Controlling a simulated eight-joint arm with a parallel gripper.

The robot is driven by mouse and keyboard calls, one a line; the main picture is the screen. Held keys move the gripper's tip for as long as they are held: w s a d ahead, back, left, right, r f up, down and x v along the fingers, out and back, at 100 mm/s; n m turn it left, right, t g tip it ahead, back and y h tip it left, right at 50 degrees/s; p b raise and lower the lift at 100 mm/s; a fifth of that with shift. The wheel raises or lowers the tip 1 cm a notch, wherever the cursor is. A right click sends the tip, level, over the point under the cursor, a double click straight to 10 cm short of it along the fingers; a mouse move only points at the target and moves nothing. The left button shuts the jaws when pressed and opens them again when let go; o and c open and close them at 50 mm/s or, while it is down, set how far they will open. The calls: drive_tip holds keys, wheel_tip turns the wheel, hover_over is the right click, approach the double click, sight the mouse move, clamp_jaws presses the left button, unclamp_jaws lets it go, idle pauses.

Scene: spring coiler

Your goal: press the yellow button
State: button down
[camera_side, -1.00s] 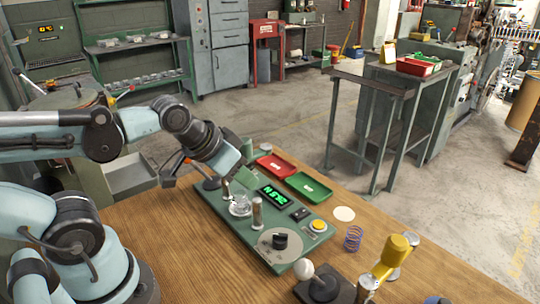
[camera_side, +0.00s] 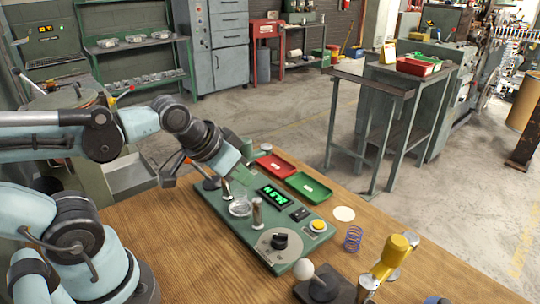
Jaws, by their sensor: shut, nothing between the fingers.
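The yellow button (camera_side: 318,225) is a round cap on a dark square base. It sits at the right edge of the green panel (camera_side: 228,222), near the panel's front right corner. My gripper (camera_side: 238,170) is over the far left end of the panel, well apart from the button. It is small in this view and its fingertips are hard to make out, but it is shut and empty. Nothing covers the button.
A lit green display (camera_side: 273,196), a black switch (camera_side: 299,214), metal posts, a clear dish (camera_side: 240,208) and a black dial knob (camera_side: 280,241) are on the panel. A purple spring (camera_side: 353,238), white-ball lever (camera_side: 302,269) and yellow-handled lever (camera_side: 391,256) stand to the right.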

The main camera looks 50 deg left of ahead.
idle(0.8)
drive_tip(key=m+t+h, duration=0.1)
drive_tip(key=m+h, duration=0.3)
drive_tip(key=m, duration=1)
hover_over(315, 225)
drive_tip(key=shift+f, duration=0.5)
drive_tip(key=shift+f, duration=4.4)
drive_tip(key=shift+f, duration=0.15)
drive_tip(key=shift+f, duration=0.3)
